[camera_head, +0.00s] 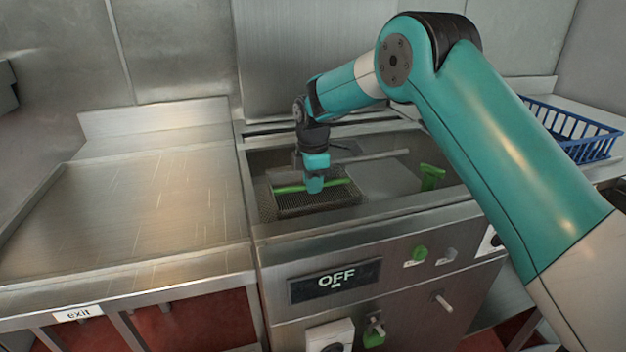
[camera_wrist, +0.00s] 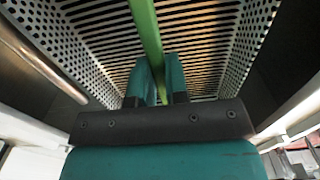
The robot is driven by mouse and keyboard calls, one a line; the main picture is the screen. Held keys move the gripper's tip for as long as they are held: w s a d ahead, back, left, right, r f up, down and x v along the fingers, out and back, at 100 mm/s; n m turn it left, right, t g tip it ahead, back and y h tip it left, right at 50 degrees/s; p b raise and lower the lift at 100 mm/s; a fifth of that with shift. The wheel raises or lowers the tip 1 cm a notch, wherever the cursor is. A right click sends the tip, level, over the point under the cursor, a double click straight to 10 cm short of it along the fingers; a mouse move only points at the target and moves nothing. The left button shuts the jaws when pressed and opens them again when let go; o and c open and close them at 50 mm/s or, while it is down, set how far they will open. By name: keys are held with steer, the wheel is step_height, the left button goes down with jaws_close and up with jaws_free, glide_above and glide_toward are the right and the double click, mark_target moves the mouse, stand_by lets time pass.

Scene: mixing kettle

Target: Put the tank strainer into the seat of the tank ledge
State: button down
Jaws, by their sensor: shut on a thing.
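The tank strainer (camera_head: 330,200) is a grey perforated basket with a green handle bar (camera_head: 290,188) across it. It is inside the open tank, at the left side, near the tank ledge (camera_head: 253,200). My gripper (camera_head: 315,186) is above the strainer and shut on the green bar. In the wrist view, my gripper's teal fingers (camera_wrist: 160,80) close around the green bar (camera_wrist: 147,35), with the strainer's slotted and perforated walls (camera_wrist: 95,60) around it. Whether the strainer rests in the seat or hangs above it, I cannot tell.
A green handle (camera_head: 431,177) stands at the tank's right side. A blue rack (camera_head: 570,130) is on the counter at the right. The steel counter (camera_head: 150,200) at the left is empty. The front panel (camera_head: 335,281) reads OFF.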

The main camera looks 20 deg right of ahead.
steer(key=shift+f, duration=0.45)
steer(key=shift+f, duration=0.15)
stand_by(0.3)
steer(key=c, duration=0.6)
jaws_free()
steer(key=shift+o, duration=0.2)
steer(key=shift+r+p, duration=3.1)
steer(key=shift+r, duration=0.45)
steer(key=shift+f, duration=0.1)
